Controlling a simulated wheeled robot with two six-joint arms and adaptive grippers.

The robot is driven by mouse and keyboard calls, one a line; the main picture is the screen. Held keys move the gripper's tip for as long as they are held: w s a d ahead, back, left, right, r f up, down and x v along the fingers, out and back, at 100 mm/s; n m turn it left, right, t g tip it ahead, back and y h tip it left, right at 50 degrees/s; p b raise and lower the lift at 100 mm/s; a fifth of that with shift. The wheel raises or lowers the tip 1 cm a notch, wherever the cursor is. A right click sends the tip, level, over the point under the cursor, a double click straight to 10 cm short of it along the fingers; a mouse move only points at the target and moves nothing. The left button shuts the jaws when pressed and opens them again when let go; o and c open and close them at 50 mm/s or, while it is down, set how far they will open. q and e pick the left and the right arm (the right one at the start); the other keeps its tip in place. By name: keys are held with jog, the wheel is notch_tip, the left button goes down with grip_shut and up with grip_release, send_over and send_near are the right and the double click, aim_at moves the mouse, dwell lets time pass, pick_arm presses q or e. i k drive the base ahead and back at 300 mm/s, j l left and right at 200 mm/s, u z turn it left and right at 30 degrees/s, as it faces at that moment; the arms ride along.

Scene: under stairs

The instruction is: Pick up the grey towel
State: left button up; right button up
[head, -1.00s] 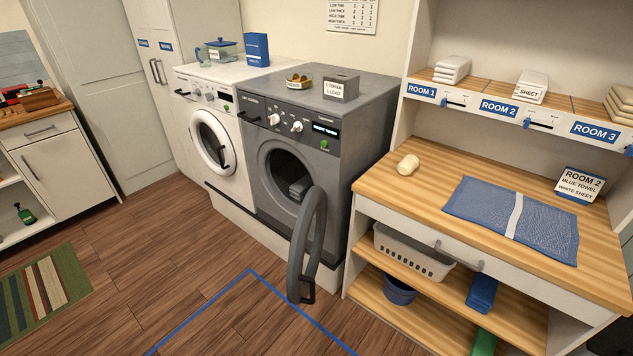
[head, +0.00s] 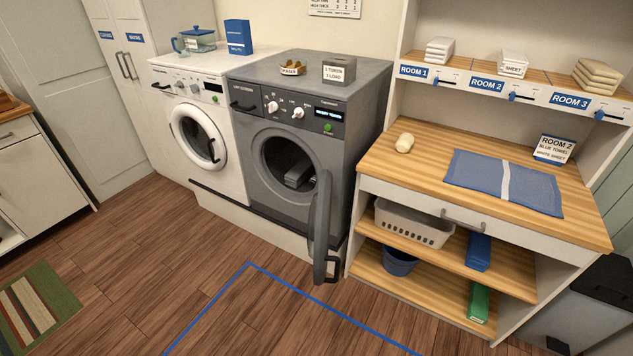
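The grey towel (head: 299,176) appears as a folded grey bundle inside the drum of the dark grey machine (head: 262,149). The drum's shadow hides part of it. The machine's round door (head: 321,228) stands open, swung out to the right side of the opening. Neither of my grippers shows in the head view.
A basket (head: 413,223) stands on the shelf below. Blue tape (head: 205,308) marks the clear floor in front.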

aim_at(298, 175)
jog(key=i+j, duration=0.95)
jog(key=k+j, duration=0.05)
